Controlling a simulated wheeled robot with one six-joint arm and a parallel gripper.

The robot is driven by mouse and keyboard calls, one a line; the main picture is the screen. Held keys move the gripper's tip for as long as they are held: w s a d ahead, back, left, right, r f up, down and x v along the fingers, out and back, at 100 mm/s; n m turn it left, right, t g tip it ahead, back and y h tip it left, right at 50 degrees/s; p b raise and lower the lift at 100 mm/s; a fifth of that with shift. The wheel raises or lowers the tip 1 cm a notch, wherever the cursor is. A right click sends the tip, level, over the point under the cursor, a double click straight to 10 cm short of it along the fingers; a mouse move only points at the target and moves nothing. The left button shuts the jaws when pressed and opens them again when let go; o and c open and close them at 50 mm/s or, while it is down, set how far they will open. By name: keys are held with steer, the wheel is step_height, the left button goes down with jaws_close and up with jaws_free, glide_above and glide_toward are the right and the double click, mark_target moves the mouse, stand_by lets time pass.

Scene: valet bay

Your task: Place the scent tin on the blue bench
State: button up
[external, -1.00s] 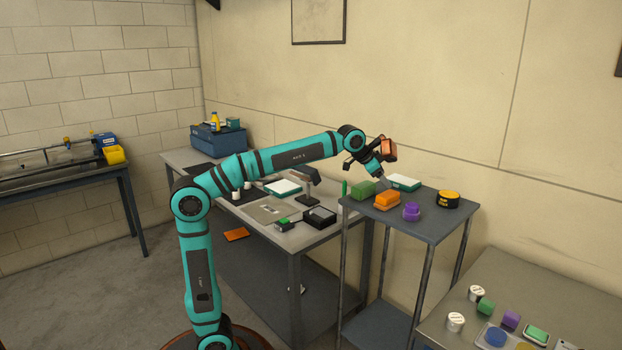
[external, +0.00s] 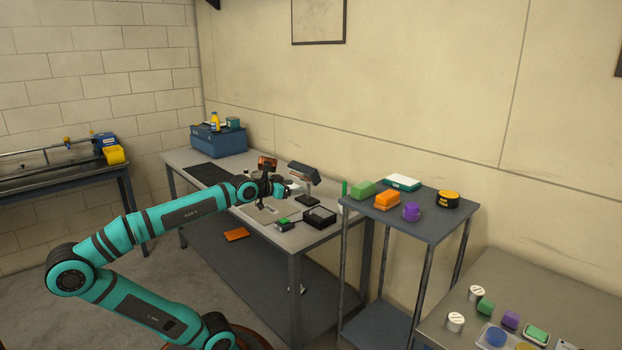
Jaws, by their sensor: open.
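My gripper (external: 262,205) is open and points down over the middle grey bench, left of the black tray. It is small in view, and I make out nothing held in it. I cannot tell for sure which thing is the scent tin. A black and yellow round tin (external: 448,199) stands at the right of the tall stand. Two white-sided round tins, one farther back (external: 475,293) and one nearer (external: 456,321), stand on the lower right table. The bench at far left (external: 60,178) has a blue-grey top and may be the blue bench.
The tall stand (external: 430,230) also holds green, orange and purple items and a white box. The middle bench (external: 180,157) carries a blue toolbox (external: 218,140), a lamp-like device (external: 304,172) and a black tray (external: 319,217). My arm hides part of this bench.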

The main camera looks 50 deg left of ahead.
steer(key=s+a+f+n+t, duration=0.1)
steer(key=s+f, duration=0.1)
steer(key=s, duration=0.1)
steer(key=s+a+f+t+y, duration=0.1)
steer(key=s+a+f, duration=0.1)
steer(key=s+f, duration=0.1)
steer(key=shift+s+a+n, duration=0.3)
steer(key=shift+s+n, duration=0.1)
steer(key=shift+s, duration=0.35)
